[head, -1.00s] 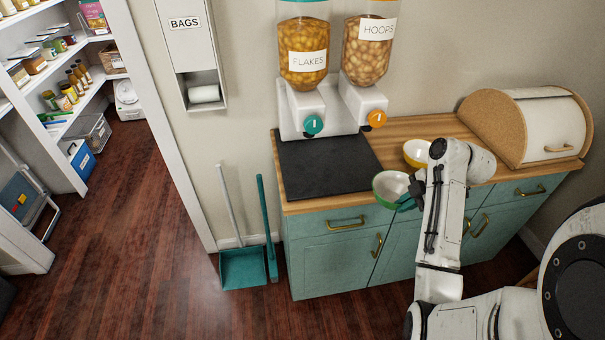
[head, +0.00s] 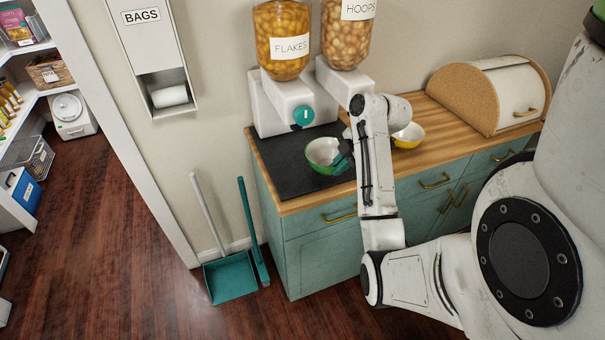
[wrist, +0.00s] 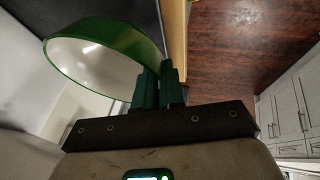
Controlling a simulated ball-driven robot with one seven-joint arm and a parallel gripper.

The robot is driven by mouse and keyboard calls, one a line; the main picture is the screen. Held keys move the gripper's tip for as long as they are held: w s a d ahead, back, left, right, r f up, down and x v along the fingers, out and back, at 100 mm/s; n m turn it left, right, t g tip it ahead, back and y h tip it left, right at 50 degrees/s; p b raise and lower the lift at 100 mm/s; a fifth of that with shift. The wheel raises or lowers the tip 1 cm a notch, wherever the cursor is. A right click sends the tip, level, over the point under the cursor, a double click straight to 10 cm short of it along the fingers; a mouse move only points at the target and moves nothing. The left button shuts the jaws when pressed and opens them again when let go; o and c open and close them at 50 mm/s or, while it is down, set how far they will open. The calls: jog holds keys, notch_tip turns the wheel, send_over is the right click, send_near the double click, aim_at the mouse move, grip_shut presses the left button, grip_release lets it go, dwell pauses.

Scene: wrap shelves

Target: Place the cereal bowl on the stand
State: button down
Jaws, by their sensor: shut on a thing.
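The green bowl (head: 318,166), white inside, is over the black mat (head: 285,176) in front of the cereal dispensers. I cannot tell whether it touches the mat. My gripper (head: 343,160) is shut on the bowl's right rim, and my arm partly hides the grip. In the wrist view, the green fingers (wrist: 157,86) pinch the edge of the bowl (wrist: 118,40). The white dispenser base (head: 292,103) stands behind the mat. The FLAKES spout with its teal knob (head: 304,115) is just above and behind the bowl. My arm hides the other spout.
A yellow bowl (head: 410,142) stands on the wooden counter (head: 440,128) to the right, close behind my arm. A bread box (head: 490,95) is farther right. A dustpan (head: 229,280) and brush (head: 252,240) stand on the floor left of the teal cabinet (head: 318,252).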

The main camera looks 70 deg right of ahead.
jog(key=w, duration=0.3)
jog(key=w+p, duration=0.1)
jog(key=w, duration=0.2)
jog(key=w+p, duration=0.1)
jog(key=w, duration=0.2)
jog(key=shift+w+a+r, duration=0.15)
jog(key=shift+w+a, duration=0.05)
jog(key=shift+a, duration=0.2)
jog(key=shift+f+p, duration=0.4)
jog(key=shift+f, duration=1.4)
jog(key=c, duration=1.2)
grip_release()
jog(key=shift+c, duration=0.2)
